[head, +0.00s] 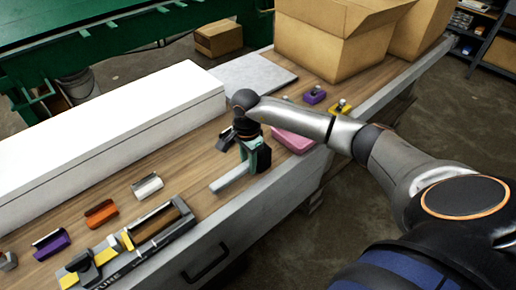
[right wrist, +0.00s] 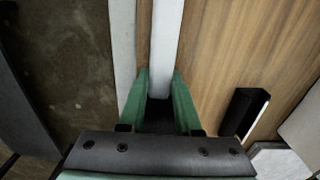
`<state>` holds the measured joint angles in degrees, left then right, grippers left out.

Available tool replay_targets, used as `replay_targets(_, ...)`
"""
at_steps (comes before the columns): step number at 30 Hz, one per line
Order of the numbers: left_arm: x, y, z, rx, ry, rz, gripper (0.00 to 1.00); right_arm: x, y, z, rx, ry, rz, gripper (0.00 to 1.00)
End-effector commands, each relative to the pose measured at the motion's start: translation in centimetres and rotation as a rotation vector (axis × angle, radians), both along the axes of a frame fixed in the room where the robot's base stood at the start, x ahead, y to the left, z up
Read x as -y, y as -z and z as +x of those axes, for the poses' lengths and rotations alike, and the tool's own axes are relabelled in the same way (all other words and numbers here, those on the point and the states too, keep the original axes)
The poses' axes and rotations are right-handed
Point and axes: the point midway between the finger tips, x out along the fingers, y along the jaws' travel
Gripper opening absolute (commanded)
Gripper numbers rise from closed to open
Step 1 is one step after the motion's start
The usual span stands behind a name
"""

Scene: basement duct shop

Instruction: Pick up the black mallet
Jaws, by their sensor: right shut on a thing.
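The black mallet has a dark head (head: 264,158) and a pale grey handle (head: 231,179), which points to the lower left over the near edge of the workbench. My right gripper (head: 249,148), with green fingers, is shut on the mallet near its head. In the right wrist view the handle (right wrist: 166,45) runs up between the green fingers (right wrist: 160,82), with a dark part low between them. The fingers and hand hide part of the mallet. I cannot tell whether it touches the bench top. My left gripper is not in view.
A long white box (head: 120,115) lies along the back of the wooden bench (head: 182,165). A pink item (head: 293,141) and cardboard boxes (head: 335,50) are at right.

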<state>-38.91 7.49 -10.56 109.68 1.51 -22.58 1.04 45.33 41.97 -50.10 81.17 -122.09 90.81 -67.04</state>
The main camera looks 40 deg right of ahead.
Motion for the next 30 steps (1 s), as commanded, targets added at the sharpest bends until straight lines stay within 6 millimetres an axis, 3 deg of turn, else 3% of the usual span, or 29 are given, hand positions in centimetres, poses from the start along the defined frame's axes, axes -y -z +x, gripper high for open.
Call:
replay_targets(17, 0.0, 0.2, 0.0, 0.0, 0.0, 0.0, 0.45, 0.0, -0.6, 0.1, 0.004, 0.0, 0.0, 0.0)
replay_targets(23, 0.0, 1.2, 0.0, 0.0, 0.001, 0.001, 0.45, 0.1, -3.3, 0.2, 0.009, -0.001, -0.001, 0.0)
replay_targets(30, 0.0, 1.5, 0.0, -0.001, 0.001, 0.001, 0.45, -2.7, -8.2, -3.2, 0.009, -0.006, 0.0, 0.0)
